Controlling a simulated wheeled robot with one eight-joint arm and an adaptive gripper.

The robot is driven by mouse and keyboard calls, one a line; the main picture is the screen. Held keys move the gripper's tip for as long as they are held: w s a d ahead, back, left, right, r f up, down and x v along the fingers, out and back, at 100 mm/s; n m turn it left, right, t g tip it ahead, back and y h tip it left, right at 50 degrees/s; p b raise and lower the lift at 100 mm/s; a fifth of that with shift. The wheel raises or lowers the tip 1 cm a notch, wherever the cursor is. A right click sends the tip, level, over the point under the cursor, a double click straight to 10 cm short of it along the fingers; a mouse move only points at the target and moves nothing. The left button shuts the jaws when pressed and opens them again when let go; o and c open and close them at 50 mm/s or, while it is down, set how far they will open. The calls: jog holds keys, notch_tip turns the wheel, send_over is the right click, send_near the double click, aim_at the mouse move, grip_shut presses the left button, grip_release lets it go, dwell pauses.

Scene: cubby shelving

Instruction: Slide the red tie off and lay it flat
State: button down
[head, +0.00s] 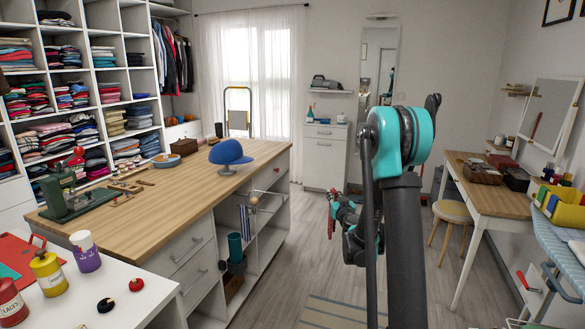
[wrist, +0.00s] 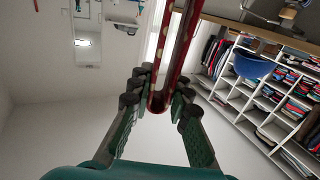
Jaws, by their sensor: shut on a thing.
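The red tie (wrist: 172,55), dark red with pale spots, is between the fingers of my gripper (wrist: 160,97) in the wrist view. My gripper is shut on it near one rounded end, and a long narrow strip runs away from the fingers out of the top of the picture. In the head view my gripper (head: 338,204) is small, beyond my arm and partly hidden by it. A bit of red (head: 331,224) shows at its fingers there. The tie's far end is not clear, and I see no hanger or rack touching it.
A desk (head: 477,195) and stool (head: 452,213) are at right. Open floor (head: 300,265) lies between.

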jog(key=shift+s+d+f+m+h, duration=0.1)
jog(key=shift+d+f+m+h, duration=0.1)
jog(key=shift+d+m+h, duration=0.3)
jog(key=shift+s+d+f+m+h, duration=0.1)
jog(key=shift+d+f+m+h, duration=0.1)
jog(key=shift+d+h, duration=0.45)
jog(key=shift+d, duration=0.1)
